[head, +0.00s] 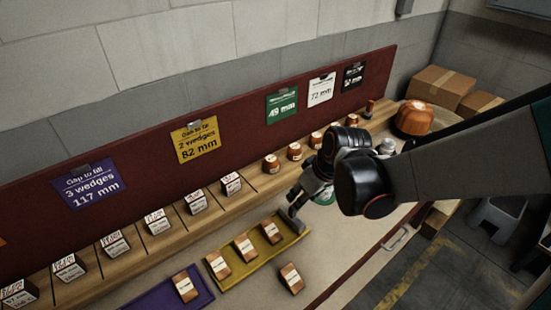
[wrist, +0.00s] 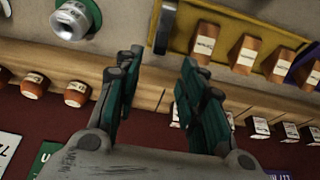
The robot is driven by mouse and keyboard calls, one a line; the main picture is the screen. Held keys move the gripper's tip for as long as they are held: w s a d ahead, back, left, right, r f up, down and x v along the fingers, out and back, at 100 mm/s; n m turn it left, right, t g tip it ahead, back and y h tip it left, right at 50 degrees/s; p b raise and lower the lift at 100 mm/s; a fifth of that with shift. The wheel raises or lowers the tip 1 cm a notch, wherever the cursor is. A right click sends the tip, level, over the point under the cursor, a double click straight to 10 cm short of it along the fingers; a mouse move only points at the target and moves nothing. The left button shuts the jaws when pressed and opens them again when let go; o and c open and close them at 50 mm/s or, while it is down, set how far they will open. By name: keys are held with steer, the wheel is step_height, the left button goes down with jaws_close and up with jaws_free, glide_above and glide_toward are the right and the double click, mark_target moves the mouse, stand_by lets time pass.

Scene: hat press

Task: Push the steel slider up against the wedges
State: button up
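The steel slider (head: 295,222) is a grey block at the right end of the yellow tray (head: 262,258). In the wrist view the slider (wrist: 165,27) stands at the tray's left end. Brown labelled wedges (head: 245,247) stand in a row in the tray, with a gap between them and the slider. They also show in the wrist view (wrist: 243,53). My gripper (head: 296,196) is beside the slider, toward the back shelf. In the wrist view my gripper (wrist: 161,60) has its green fingers apart with nothing between them; whether it touches the slider is unclear.
A purple tray (head: 150,302) with a wedge lies at the left. A loose wedge (head: 291,277) stands in front of the yellow tray. A wooden shelf (head: 133,258) behind carries several labelled blocks and jars. A green-labelled can (wrist: 72,20) stands near my gripper.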

mark_target(292, 208)
steer(key=b+x, duration=0.3)
steer(key=x, duration=0.7)
steer(key=shift+b, duration=0.35)
jaws_close()
